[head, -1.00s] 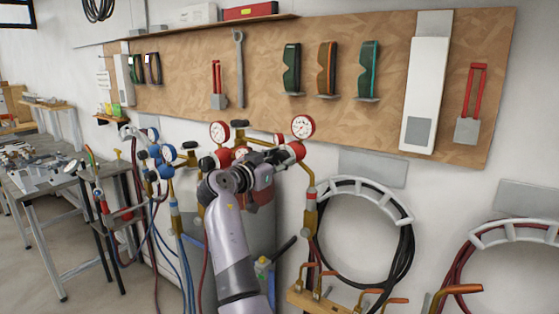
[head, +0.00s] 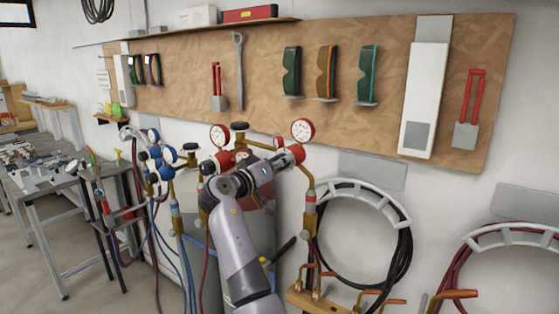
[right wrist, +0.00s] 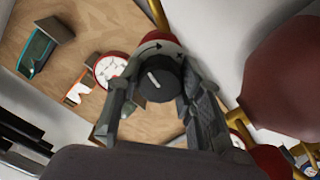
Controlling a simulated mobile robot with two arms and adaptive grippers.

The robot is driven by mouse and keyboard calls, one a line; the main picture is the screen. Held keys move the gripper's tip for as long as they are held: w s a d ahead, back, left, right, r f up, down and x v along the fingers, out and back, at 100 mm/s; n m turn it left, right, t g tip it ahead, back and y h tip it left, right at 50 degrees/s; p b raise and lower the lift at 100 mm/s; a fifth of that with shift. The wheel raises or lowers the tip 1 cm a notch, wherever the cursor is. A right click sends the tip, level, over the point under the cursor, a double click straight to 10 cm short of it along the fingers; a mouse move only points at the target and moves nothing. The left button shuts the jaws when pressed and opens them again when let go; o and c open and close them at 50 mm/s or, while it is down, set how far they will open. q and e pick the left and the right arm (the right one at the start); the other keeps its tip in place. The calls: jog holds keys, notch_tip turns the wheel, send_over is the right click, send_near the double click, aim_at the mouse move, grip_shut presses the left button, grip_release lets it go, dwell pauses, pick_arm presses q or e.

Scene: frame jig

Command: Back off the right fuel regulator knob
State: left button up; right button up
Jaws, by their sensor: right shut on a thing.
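The right fuel regulator (head: 291,153) is a red body with a white-faced, red-rimmed gauge (head: 303,130), mounted at the middle of the head view. Its knob is hidden there behind my right gripper (head: 272,165). In the right wrist view the knob (right wrist: 160,78) is black and ridged, with a white pointer line, in front of a red body carrying a curved black arrow. The two fingers of my right gripper (right wrist: 157,85) stand on either side of the knob and are shut on it. My left gripper is not in view.
A second red-rimmed gauge (head: 219,135) and blue regulators (head: 160,155) stand to the left. A wall rack (head: 363,184) with coiled black hose hangs to the right. A pegboard (head: 260,75) with goggles and tools is above. A workbench (head: 40,180) stands at far left.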

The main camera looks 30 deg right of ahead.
jog(key=n+p, duration=0.1)
jog(key=n, duration=0.1)
jog(key=n+p, duration=0.1)
jog(key=n, duration=0.1)
jog(key=shift+r+n+p, duration=0.3)
jog(key=shift+r+p, duration=0.05)
jog(key=n+p, duration=0.3)
jog(key=n, duration=0.1)
jog(key=shift+n+p, duration=0.3)
jog(key=shift+p, duration=0.05)
jog(key=n+p, duration=0.5)
jog(key=shift+f+n+p, duration=0.15)
jog(key=shift+n+p, duration=1.3)
jog(key=shift+n, duration=0.35)
jog(key=shift+f, duration=0.1)
jog(key=o, duration=1.2)
jog(key=shift+w, duration=0.1)
jog(key=shift+a+f, duration=0.1)
jog(key=shift+a, duration=0.05)
